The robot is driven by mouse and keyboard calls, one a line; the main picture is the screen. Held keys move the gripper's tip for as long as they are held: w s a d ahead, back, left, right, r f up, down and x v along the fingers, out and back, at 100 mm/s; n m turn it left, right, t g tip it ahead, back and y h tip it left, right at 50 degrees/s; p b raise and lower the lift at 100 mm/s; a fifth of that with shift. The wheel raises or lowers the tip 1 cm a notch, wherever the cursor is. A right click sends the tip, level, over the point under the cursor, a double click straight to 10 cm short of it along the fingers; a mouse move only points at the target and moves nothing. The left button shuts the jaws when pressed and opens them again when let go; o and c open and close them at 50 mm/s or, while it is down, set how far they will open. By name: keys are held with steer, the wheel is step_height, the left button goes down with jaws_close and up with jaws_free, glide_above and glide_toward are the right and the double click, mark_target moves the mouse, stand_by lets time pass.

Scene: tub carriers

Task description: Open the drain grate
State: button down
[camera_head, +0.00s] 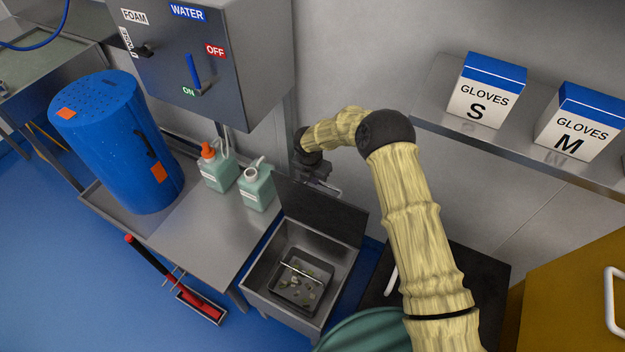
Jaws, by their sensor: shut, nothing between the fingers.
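The drain grate (318,210) is a dark flat panel. It stands tilted up at the back edge of a steel drain box (258,283), so the box is open from above. Inside the box sits a dark strainer basket (304,303) with a light bar handle and small scraps in it. My gripper (322,187) is shut and empty, just behind and above the top edge of the raised grate. The grate partly hides the fingers, and I cannot tell whether they touch it.
A steel table (190,240) with two green jugs and a blue drum (118,140) stands left. A wall box (200,65) hangs above. A shelf (530,150) holds two glove boxes. A teal round thing (365,332) is close in front; a red-headed tool (200,304) is on the floor.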

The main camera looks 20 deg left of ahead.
step_height(320, 180, up, 10)
steer(key=w+p, duration=0.2)
steer(key=p, duration=0.3)
steer(key=shift+d+f, duration=0.15)
steer(key=shift+d, duration=0.1)
stand_by(0.4)
